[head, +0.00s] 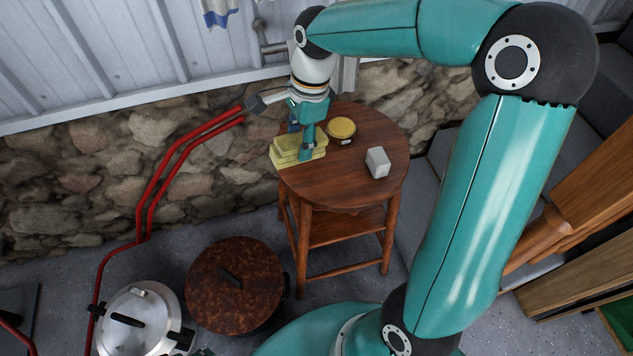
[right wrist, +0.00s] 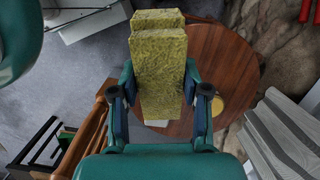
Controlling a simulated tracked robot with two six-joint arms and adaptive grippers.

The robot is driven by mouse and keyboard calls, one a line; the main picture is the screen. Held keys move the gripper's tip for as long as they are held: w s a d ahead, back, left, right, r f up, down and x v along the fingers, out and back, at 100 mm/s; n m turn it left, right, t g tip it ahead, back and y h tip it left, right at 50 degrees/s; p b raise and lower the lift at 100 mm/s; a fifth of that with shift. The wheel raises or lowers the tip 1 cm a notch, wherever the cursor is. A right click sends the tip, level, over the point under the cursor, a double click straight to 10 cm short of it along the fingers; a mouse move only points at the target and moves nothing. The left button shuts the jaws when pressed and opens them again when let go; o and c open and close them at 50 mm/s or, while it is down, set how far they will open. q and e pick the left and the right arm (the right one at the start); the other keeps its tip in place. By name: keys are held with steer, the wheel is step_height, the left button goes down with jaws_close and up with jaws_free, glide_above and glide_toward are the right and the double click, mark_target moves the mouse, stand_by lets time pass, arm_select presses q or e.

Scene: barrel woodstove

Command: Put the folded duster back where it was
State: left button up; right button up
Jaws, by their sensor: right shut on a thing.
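The folded duster (head: 287,153) is a yellow, layered cloth block at the left edge of the round wooden table (head: 345,185) in the head view. My right gripper (head: 305,142) comes down on it from above and is shut on it. In the right wrist view the duster (right wrist: 158,60) sits between both fingers of the gripper (right wrist: 160,90) and sticks out well past them. The duster overlaps the table's edge in the head view; I cannot tell whether it touches the top. My left gripper is not in view.
A round tin with a yellow top (head: 341,128) and a small pale block (head: 377,162) stand on the table. The table's front half is clear. A red rail (head: 165,170) runs along the stone wall at left. A rusty lidded pot (head: 235,285) and a silver pot (head: 140,320) stand below.

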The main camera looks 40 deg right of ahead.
steer(key=w+d+r+m+h, duration=0.2)
steer(key=d+r, duration=0.2)
steer(key=d, duration=0.2)
steer(key=shift+g, duration=0.3)
steer(key=f, duration=2)
steer(key=shift+s+b, duration=0.25)
steer(key=shift+b, duration=0.15)
steer(key=o, duration=1)
